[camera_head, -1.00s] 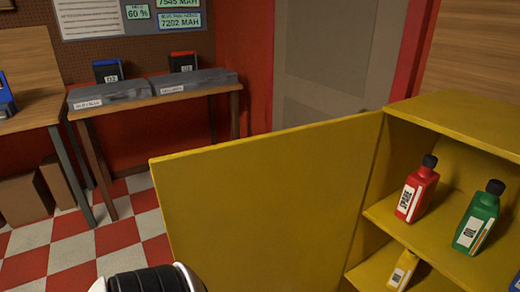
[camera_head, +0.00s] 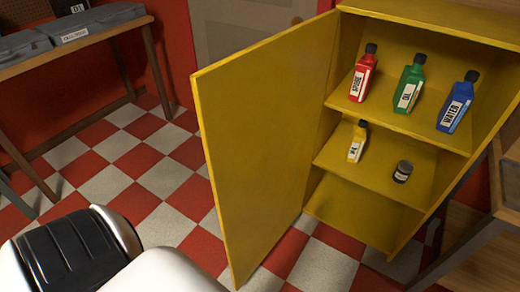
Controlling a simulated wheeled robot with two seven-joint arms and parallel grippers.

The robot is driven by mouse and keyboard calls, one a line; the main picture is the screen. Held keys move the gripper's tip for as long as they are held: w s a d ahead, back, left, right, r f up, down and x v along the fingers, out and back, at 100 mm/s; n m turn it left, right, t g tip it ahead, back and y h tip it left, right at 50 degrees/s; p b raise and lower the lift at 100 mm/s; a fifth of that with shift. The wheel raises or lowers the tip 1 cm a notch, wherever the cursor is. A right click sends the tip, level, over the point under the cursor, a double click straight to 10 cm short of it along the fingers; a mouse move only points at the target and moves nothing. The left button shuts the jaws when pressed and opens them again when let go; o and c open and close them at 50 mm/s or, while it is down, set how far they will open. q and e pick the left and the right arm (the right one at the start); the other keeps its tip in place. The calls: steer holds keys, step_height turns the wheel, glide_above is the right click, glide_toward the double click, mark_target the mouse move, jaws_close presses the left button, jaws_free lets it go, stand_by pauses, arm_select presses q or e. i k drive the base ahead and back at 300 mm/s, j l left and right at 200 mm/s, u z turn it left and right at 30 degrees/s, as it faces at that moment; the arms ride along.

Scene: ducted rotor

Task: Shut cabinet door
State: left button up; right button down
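The yellow cabinet (camera_head: 392,213) stands at the right on the checkered floor. Its yellow door (camera_head: 258,150) is hinged on the cabinet's left side and stands wide open, reaching out toward me. On the upper shelf stand a red bottle (camera_head: 363,78), a green bottle (camera_head: 409,88) and a blue bottle (camera_head: 456,107). A small yellow bottle (camera_head: 357,144) and a dark little jar (camera_head: 402,172) are on the shelf below. Neither gripper is in view. A black and white part of my own body fills the lower left, apart from the door in the picture.
A wooden table (camera_head: 75,50) with grey cases (camera_head: 98,22) stands at the upper left. A grey room door (camera_head: 240,32) is behind the cabinet door. Wooden shelving (camera_head: 480,255) stands at the lower right. The floor (camera_head: 150,180) left of the cabinet door is clear.

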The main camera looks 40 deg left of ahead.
mark_target(259, 106)
steer(key=k+j, duration=0.1)
steer(key=j, duration=0.45)
steer(key=j+z, duration=0.15)
steer(key=j, duration=0.4)
steer(key=k+j, duration=0.15)
steer(key=j, duration=0.35)
steer(key=i+j, duration=0.1)
steer(key=j, duration=0.35)
steer(key=i+j+z, duration=0.15)
steer(key=j, duration=0.3)
